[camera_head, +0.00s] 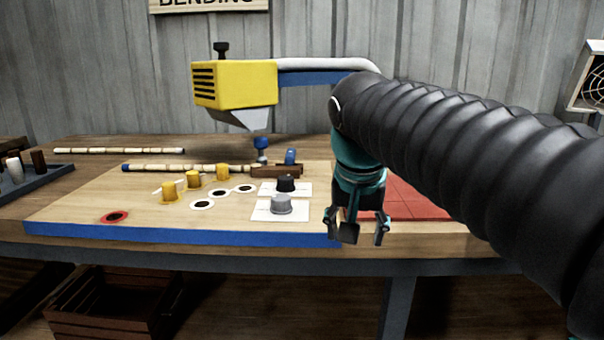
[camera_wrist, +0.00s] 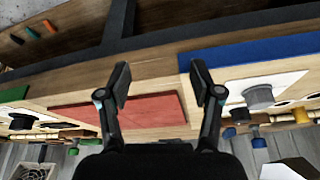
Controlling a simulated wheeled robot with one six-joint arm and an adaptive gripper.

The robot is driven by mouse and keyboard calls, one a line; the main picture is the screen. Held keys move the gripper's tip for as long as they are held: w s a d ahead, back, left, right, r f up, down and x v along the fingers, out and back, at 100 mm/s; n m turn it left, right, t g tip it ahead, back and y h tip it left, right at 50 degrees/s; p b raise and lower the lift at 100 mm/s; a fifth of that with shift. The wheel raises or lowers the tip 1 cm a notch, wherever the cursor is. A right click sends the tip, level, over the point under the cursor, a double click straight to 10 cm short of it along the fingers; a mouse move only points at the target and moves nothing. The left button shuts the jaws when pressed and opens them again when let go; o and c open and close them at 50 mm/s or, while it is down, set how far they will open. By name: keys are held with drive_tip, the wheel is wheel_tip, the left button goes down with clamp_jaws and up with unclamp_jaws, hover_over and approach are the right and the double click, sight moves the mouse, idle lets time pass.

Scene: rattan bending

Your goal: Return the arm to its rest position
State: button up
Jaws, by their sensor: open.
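My gripper (camera_head: 361,233) hangs from my arm over the front edge of the workbench, to the right of the pegs, with its fingers pointing down. In the wrist view my gripper (camera_wrist: 160,88) has its two fingers spread wide with nothing between them. A red mat (camera_wrist: 118,112) shows below and between the fingers there. In the head view the red mat (camera_head: 415,202) lies partly hidden behind my gripper and arm. My arm reaches in from the right side of the head view.
A wooden board with a blue front edge (camera_head: 180,236) holds yellow pegs (camera_head: 169,192), a grey peg (camera_head: 281,205) and a black peg (camera_head: 286,184). A yellow machine (camera_head: 235,84) stands behind. A rattan pole (camera_head: 190,168) lies at the board's back. A crate (camera_head: 115,305) sits below the bench.

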drive_tip(key=s+d+f+n+t, duration=0.1)
drive_tip(key=s+d+f, duration=0.6)
drive_tip(key=s+f, duration=0.8)
drive_tip(key=shift+s+f+n+y, duration=0.25)
drive_tip(key=shift+f+n+y, duration=0.15)
drive_tip(key=shift+f+n, duration=0.45)
